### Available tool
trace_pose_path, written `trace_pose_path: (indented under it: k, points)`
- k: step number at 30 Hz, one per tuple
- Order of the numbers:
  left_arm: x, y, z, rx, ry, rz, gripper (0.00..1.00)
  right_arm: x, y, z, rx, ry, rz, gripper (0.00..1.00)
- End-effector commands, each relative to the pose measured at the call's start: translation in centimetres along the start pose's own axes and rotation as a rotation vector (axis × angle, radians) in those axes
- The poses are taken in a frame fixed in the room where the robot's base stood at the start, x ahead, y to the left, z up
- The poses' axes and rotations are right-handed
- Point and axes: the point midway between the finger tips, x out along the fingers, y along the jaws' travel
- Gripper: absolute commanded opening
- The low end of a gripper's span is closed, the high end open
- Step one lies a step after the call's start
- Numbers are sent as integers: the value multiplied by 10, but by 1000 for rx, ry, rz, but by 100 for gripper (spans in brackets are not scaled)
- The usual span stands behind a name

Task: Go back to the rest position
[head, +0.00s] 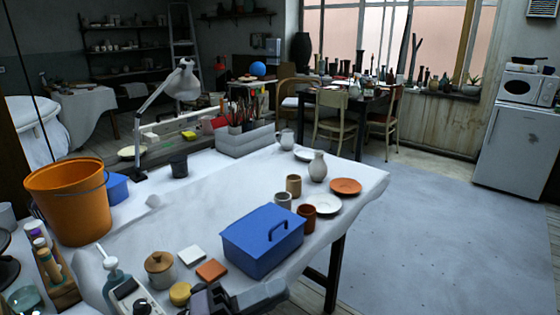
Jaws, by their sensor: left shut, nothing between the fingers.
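My left gripper (215,298) is at the bottom edge of the head view, low by the near edge of the white-covered table (225,190). It is shut and empty, and partly cut off by the frame. It is just in front of a blue lidded box (262,242) and to the right of a yellow round piece (180,293). I do not make out my right gripper in this view.
An orange bucket (68,203) stands at the table's left. A soap bottle (113,272), a lidded jar (159,268) and tiles (211,270) lie near the front. Cups, plates and a vase (318,167) stand at the right. The floor on the right is clear.

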Motion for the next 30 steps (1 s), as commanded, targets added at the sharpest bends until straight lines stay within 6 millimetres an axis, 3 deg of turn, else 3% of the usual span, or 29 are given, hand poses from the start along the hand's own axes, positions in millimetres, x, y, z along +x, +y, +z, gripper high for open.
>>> trace_pose_path:
  k: [5,12,17,21,25,30]
  points:
    - [-38,23,27,-335,-340,-84,0,-3,0,-2,-2,2,1,89]
    - [-126,85,41,-781,-810,-147,0,-5,1,-2,-5,-2,3,89]
    - [-200,136,19,-1068,-1125,-168,0,-6,1,-2,-7,-8,4,89]
    - [-254,170,-14,-1265,-1348,-177,0,-8,2,-3,-8,-6,5,89]
    - [-284,187,-40,-1373,-1477,-179,0,-8,2,-4,-8,-5,6,89]
    - [-296,193,-50,-1416,-1528,-180,0,-8,2,-4,-6,-4,7,89]
